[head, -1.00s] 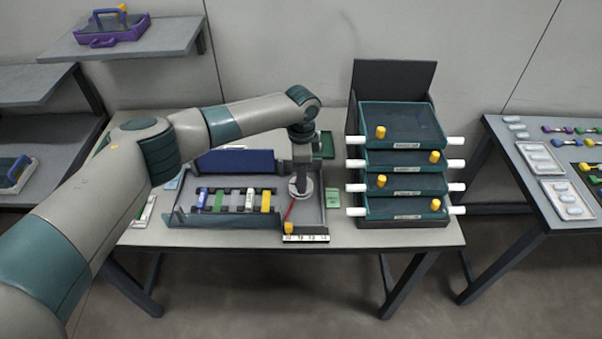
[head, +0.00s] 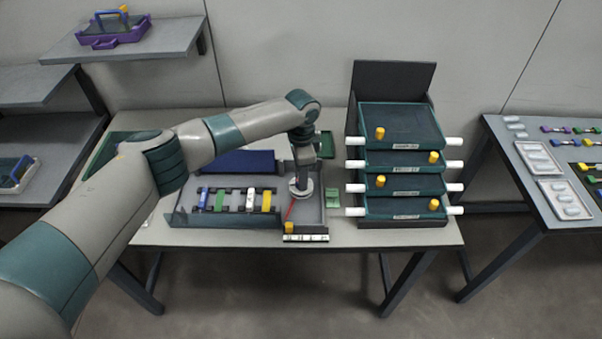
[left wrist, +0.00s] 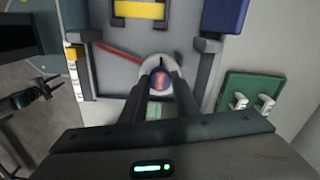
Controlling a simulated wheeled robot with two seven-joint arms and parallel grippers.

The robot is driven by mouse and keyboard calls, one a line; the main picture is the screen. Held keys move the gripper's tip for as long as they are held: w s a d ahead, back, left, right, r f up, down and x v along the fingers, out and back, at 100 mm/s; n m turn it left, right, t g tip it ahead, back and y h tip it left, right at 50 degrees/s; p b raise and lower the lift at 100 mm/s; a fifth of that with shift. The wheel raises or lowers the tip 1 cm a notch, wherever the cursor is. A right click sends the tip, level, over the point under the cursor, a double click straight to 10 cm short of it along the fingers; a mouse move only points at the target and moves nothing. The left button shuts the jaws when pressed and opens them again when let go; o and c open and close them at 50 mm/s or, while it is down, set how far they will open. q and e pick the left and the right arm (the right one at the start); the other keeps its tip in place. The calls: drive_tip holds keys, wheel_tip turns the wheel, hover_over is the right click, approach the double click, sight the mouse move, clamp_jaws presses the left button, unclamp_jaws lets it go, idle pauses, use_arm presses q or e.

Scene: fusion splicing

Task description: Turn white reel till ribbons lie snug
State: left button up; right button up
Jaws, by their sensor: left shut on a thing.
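The white reel (head: 301,193) sits in the right section of the open tray on the table. My left gripper (head: 301,183) comes down onto it from above. In the left wrist view my left gripper (left wrist: 160,82) is shut on the knob of the white reel (left wrist: 147,66), a round end with blue and red on it. A red ribbon (head: 292,209) runs from the reel toward the yellow peg (head: 289,228) at the tray's front; the red ribbon also shows in the left wrist view (left wrist: 118,51). Part of the reel is hidden by the fingers. My right gripper does not show.
Blue, green, white and yellow pieces lie in the tray's left section (head: 178,218). A stack of teal drawers (head: 400,126) with yellow knobs stands to the right. A green holder (left wrist: 250,88) lies beside the tray. A side table (head: 497,130) stands at far right.

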use_arm(q)
drive_tip(key=shift+n, duration=0.5)
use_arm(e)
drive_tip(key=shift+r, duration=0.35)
use_arm(q)
drive_tip(key=o, duration=1.1)
drive_tip(key=shift+c, duration=0.2)
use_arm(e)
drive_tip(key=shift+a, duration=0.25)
use_arm(q)
drive_tip(key=shift+r, duration=0.15)
wheel_tip(320, 180, up, 17)
drive_tip(key=b, duration=0.4)
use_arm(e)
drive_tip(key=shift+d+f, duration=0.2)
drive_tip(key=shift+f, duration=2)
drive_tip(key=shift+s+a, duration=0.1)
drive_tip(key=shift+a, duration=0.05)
